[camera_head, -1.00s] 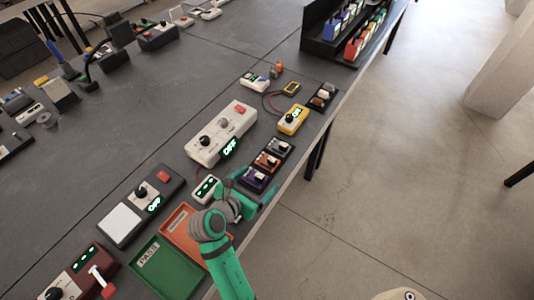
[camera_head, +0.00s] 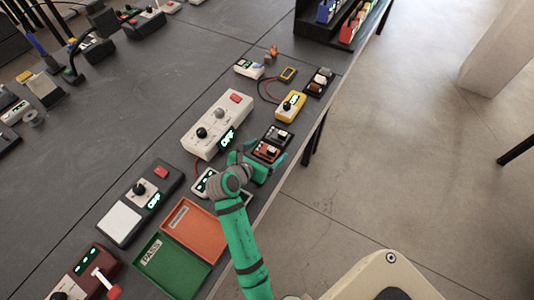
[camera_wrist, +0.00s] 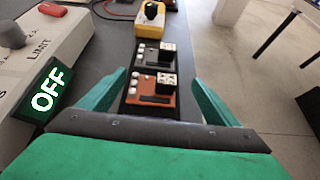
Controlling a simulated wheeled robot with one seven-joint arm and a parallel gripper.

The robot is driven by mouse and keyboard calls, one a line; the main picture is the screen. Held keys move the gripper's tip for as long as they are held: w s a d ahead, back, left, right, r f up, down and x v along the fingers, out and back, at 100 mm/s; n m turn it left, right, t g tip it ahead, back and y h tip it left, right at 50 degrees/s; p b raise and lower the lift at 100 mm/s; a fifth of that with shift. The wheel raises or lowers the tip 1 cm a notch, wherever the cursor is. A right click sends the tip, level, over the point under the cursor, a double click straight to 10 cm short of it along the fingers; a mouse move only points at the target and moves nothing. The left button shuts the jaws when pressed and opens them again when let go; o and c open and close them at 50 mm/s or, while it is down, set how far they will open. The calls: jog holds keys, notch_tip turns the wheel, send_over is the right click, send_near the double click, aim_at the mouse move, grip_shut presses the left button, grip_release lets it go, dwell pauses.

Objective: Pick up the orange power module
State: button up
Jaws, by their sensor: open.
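The orange power module (camera_head: 266,152) sits near the right edge of the grey table, in a row with a black module (camera_head: 278,136) just beyond it. In the wrist view the orange module (camera_wrist: 151,92) lies between the two fingertips of my gripper (camera_wrist: 155,80), with a black-and-white socket block on its right part. Contact cannot be told.
A white box with an OFF display (camera_head: 217,124) stands close on the left. A yellow device (camera_head: 290,105) lies beyond the black module. Green (camera_head: 150,262) and orange (camera_head: 207,240) trays lie nearer. The table's right edge is close by.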

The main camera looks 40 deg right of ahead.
jog(key=shift+w+d+f, duration=0.6)
jog(key=shift+w+d, duration=0.05)
jog(key=c, duration=1.2)
jog(key=shift+o, duration=0.2)
jog(key=shift+r, duration=0.1)
